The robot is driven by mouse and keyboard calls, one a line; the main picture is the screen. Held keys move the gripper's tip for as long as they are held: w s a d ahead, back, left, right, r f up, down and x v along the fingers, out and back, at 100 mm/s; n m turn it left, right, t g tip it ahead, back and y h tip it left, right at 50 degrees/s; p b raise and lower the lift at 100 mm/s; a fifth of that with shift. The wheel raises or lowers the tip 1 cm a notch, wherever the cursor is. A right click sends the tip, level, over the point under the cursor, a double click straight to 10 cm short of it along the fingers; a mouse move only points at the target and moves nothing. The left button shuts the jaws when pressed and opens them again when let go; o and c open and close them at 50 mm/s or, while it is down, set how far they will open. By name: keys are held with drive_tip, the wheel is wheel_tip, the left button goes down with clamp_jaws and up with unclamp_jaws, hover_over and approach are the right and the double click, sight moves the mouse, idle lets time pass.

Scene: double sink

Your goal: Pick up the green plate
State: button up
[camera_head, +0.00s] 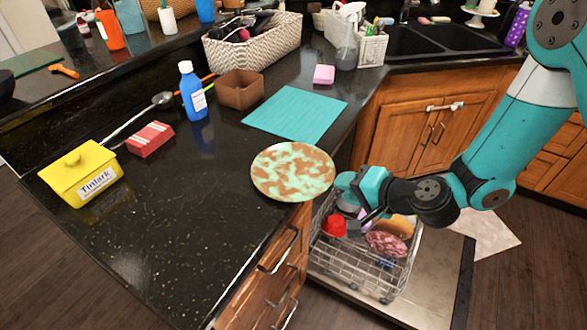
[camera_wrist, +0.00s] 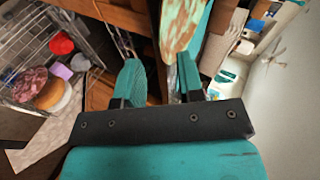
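The green plate (camera_head: 292,171) is round, with mottled pale green and brown patches. It lies at the counter's front edge in the head view, its right side reaching the edge. My gripper (camera_head: 345,183) is just right of the plate's rim, over the side of the counter. In the wrist view my gripper (camera_wrist: 160,70) is open, with a clear gap between the two teal fingers. The plate (camera_wrist: 183,22) shows there edge-on at the top, its near rim close to the right finger. I cannot tell whether they touch.
A wire dish rack (camera_head: 365,255) with dishes stands below my gripper. On the black counter (camera_head: 170,245) are a teal mat (camera_head: 295,113), a brown box (camera_head: 240,89), a blue bottle (camera_head: 193,92), a red box (camera_head: 150,139) and a yellow container (camera_head: 80,176). The counter's front is clear.

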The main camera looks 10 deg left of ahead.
sight(321, 181)
drive_tip(key=p+x, duration=0.1)
drive_tip(key=x, duration=0.3)
drive_tip(key=shift+w+a, duration=0.2)
drive_tip(key=shift+w, duration=0.15)
drive_tip(key=shift+c, duration=0.2)
clamp_jaws()
drive_tip(key=shift+r, duration=0.1)
